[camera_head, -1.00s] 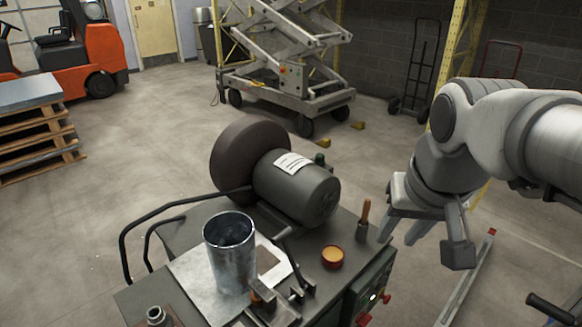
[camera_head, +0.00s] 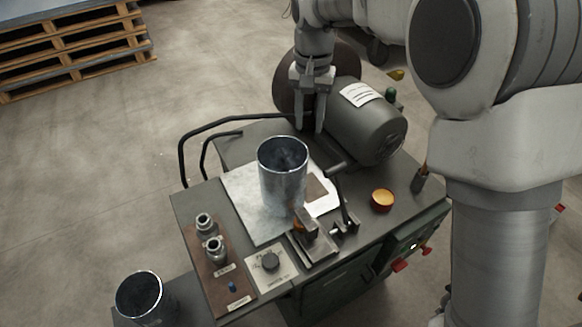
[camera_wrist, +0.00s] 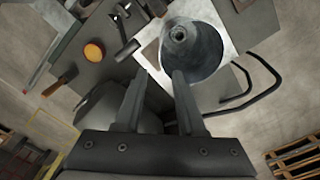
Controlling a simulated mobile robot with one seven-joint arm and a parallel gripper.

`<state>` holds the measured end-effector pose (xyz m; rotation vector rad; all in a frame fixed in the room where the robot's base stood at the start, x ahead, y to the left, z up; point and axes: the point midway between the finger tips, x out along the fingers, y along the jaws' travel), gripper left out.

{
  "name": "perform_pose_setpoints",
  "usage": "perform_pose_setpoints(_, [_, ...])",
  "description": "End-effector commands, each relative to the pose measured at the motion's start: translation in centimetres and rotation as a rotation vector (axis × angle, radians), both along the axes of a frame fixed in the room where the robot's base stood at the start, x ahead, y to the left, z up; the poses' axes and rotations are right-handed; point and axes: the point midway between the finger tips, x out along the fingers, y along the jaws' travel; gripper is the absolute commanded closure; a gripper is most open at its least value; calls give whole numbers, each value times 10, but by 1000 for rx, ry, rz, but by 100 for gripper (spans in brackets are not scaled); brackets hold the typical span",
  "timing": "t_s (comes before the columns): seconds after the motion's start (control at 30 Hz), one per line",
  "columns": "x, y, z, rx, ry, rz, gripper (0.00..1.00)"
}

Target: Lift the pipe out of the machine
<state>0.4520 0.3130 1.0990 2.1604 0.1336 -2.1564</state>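The pipe (camera_head: 283,190) is a grey galvanised metal cylinder, open at the top. It stands upright on the light metal plate of the machine (camera_head: 205,180). My gripper (camera_head: 309,130) points down above the machine, just behind and to the right of the pipe's rim in the head view. Its two fingers are apart with nothing between them. In the wrist view the pipe (camera_wrist: 207,66) lies just beyond the tips of my gripper (camera_wrist: 160,73), mostly towards the right finger. I see no contact with the pipe.
A motor (camera_head: 365,125) with a dark wheel sits behind the pipe. A clamp (camera_head: 312,235), an orange-topped round container (camera_head: 382,199) and a wooden-handled tool (camera_head: 421,178) are nearby. A second metal pipe (camera_head: 145,312) stands at lower left. A pallet stack (camera_head: 75,50) is far left.

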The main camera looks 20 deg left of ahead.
Motion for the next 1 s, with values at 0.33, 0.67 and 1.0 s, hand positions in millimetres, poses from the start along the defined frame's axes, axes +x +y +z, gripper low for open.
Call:
perform_pose_setpoints(0.33, [-1, 1, -67, -4, 7, 1, 61])
perform_pose_setpoints(0.67, [0, 1, -118, -2, 3, 0, 61])
perform_pose_setpoints(1.0, [-2, 2, -155, -4, 6, 1, 61])
